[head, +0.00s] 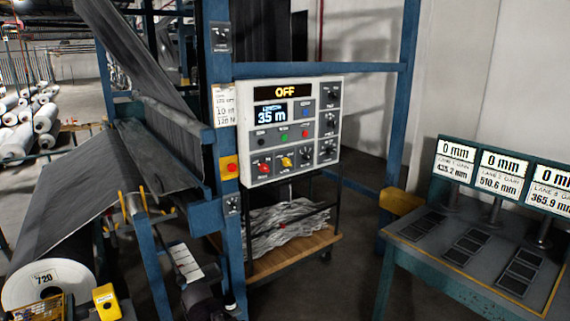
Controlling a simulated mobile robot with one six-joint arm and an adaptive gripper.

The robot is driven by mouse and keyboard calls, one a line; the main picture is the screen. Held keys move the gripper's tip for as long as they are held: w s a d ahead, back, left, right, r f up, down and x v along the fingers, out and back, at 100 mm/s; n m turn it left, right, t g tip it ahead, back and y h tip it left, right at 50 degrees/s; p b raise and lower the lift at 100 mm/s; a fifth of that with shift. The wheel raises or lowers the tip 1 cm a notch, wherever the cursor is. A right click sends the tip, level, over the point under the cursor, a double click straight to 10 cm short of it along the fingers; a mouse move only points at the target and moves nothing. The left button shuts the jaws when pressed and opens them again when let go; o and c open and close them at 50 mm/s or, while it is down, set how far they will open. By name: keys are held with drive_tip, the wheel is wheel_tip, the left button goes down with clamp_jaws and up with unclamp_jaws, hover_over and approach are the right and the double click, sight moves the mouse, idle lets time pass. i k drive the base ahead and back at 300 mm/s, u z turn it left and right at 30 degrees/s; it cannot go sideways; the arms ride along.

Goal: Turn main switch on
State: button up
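A white control panel (334,155) is mounted on the right of a blue machine frame, in the middle of the head view. Its top display (285,92) reads OFF in yellow. A smaller screen (271,113) below it reads 35 m. A red knob (264,168) and a yellow knob (287,162) sit on its bottom row, with black knobs at the right. Small coloured buttons lie between. A yellow box with a red button (232,167) is on the post left of the panel. The labels are too small to tell which is the main switch. My gripper is not in view.
A blue post (222,60) stands left of the panel. A cart (297,254) with grey material stands below it. A bench with several mm displays (456,160) is at the right. A large grey roll (40,285) is at the lower left.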

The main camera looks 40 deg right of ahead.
sight(264, 167)
drive_tip(key=k, duration=1.35)
drive_tip(key=z, duration=0.7)
drive_tip(key=i, duration=1.75)
drive_tip(key=u, duration=0.1)
